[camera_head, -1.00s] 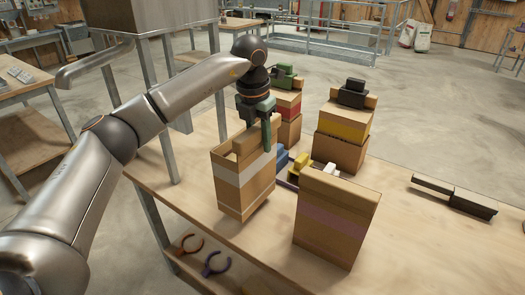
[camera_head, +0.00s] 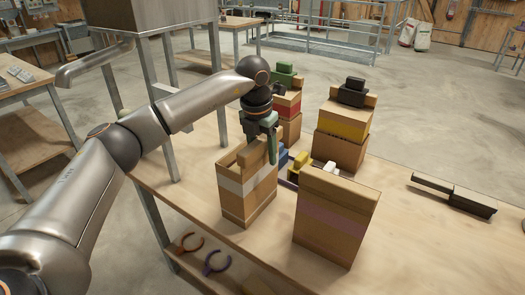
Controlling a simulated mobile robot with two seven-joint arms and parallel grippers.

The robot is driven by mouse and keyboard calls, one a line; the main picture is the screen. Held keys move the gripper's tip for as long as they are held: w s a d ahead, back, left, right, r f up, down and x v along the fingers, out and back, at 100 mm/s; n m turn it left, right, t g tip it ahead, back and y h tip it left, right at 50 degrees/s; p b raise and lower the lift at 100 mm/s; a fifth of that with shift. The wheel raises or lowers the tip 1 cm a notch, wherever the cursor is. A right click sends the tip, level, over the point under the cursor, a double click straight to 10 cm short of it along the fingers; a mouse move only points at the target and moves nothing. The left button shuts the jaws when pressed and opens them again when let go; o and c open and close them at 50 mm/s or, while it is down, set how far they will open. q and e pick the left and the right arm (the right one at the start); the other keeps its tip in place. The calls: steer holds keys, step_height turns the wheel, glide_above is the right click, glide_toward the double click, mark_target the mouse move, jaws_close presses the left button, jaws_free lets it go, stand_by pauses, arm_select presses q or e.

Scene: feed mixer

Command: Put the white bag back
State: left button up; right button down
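The white bag (camera_head: 233,185) is a brown, box-like bag with a white band. It stands upright at the near left edge of the table, with a tan block-like grip (camera_head: 257,154) at its top. My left gripper (camera_head: 264,146) is directly above it, pointing down, with its green-grey fingers at this grip. The fingers appear closed on the grip, though the far finger is partly hidden. Whether the bag's base touches the tabletop is hard to tell. My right gripper is not in view.
A purple-banded bag (camera_head: 335,222) stands close to the right. A yellow-banded bag (camera_head: 345,125) and a red-banded bag (camera_head: 287,108) stand behind. Small coloured blocks (camera_head: 300,165) lie between them. A dark tool (camera_head: 455,196) lies at right; the nearby tabletop is clear.

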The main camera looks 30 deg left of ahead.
arm_select(q)
steer(key=shift+o, duration=0.2)
steer(key=shift+r, duration=0.55)
steer(key=r, duration=0.3)
steer(key=s+r, duration=0.1)
steer(key=r, duration=0.7)
steer(key=shift+s+a, duration=0.1)
steer(key=shift+s, duration=0.25)
